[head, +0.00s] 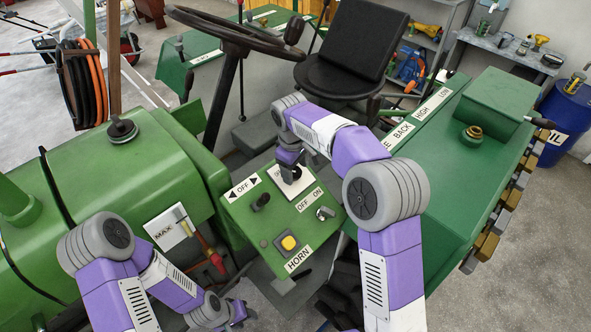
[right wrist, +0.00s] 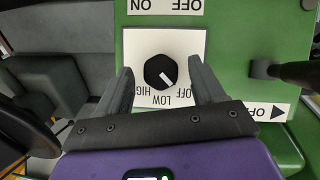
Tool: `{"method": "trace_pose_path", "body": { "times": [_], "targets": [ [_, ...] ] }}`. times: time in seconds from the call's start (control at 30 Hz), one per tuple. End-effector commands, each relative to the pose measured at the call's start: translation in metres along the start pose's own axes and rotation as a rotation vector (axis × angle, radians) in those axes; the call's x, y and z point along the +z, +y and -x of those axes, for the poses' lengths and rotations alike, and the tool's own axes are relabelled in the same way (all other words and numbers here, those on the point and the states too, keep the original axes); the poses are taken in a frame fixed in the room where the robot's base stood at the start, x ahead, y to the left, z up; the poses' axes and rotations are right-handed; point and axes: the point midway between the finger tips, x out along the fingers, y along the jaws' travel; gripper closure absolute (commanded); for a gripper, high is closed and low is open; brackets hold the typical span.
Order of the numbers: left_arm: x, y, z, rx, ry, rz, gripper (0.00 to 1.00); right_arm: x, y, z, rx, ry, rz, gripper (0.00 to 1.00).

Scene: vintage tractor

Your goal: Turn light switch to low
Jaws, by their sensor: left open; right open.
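The light switch is a black round knob (right wrist: 160,72) on a white plate (right wrist: 187,45) marked OFF, LOW and HIGH, which read upside down in the right wrist view. Its white pointer line points down and right, toward the OFF marking. My right gripper (right wrist: 163,80) is open, with one finger on each side of the knob and a visible gap to both. In the head view the right gripper (head: 290,172) is over the plate and hides most of the knob. My left gripper (head: 232,314) is open and low at the left, away from the switch.
The green control panel (head: 273,238) also carries a black lever (head: 261,201), an OFF/ON toggle (head: 325,213) and a yellow horn button (head: 289,243). The steering wheel (head: 238,33) and seat (head: 352,50) are behind. A green fender (head: 440,190) stands at the right.

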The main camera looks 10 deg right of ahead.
Motion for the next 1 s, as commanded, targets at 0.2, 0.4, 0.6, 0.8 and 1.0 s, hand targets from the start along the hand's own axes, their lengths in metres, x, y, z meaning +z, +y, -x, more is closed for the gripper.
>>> {"method": "trace_pose_path", "body": {
  "times": [0.2,0.4,0.6,0.8,1.0],
  "targets": [
    [-0.0001,-0.0002,-0.0006,0.000,0.000,0.000,0.57,0.0001,0.0003,-0.0083,0.000,0.001,-0.001,0.32],
    [0.0000,-0.0002,-0.0006,0.000,0.000,0.000,0.57,0.0000,0.0002,-0.0081,0.000,0.001,-0.001,0.36],
    [0.0000,-0.0002,-0.0006,0.000,0.000,0.000,0.57,0.0000,0.0001,-0.0079,0.000,0.002,0.000,0.67],
    [0.0000,-0.0001,-0.0005,0.000,0.000,0.000,0.57,0.0000,0.0001,-0.0077,0.000,0.002,-0.001,0.88],
    [0.0002,0.0016,0.0042,0.000,0.000,0.000,0.57,0.0001,0.0007,-0.0064,-0.014,0.001,-0.027,0.88]
  ]
}}
